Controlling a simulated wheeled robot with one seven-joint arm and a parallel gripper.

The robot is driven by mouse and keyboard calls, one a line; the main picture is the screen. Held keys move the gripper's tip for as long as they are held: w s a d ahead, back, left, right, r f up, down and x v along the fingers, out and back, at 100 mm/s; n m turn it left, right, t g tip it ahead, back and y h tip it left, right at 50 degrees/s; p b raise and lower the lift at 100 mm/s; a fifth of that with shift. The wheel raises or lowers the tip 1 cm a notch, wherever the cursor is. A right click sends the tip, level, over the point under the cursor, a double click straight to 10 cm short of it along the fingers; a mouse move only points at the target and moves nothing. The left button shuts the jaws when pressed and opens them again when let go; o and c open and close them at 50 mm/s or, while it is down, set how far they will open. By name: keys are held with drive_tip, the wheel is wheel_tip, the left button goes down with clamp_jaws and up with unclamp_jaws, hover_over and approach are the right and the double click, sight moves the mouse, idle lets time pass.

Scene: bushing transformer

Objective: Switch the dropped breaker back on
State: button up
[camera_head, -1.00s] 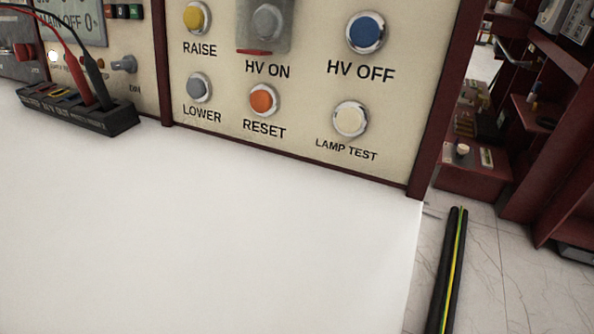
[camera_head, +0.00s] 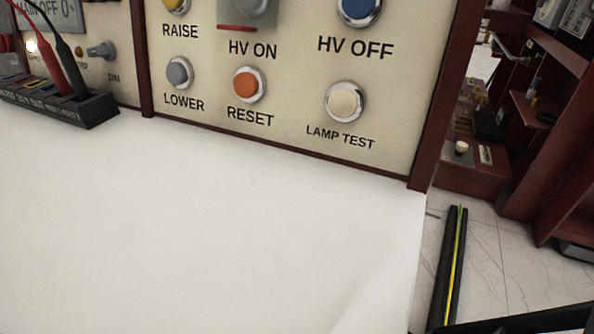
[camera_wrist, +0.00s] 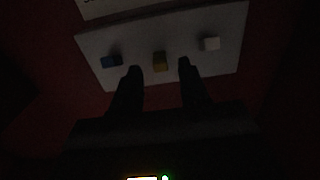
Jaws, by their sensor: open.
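I see nothing between the fingertips. Whether they touch the plate is unclear. The head view does not show this plate or the fingers.
The head view shows a cream panel (camera_head: 210,128) with RESET (camera_head: 246,84), LOWER, LAMP TEST and HV OFF buttons. A black socket block (camera_head: 75,108) with red and black leads stands at left. The white bench top (camera_head: 220,230) is clear. Dark-red shelves (camera_head: 560,120) stand at right.

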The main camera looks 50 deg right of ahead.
drive_tip(key=shift+x, duration=1.1)
clamp_jaws()
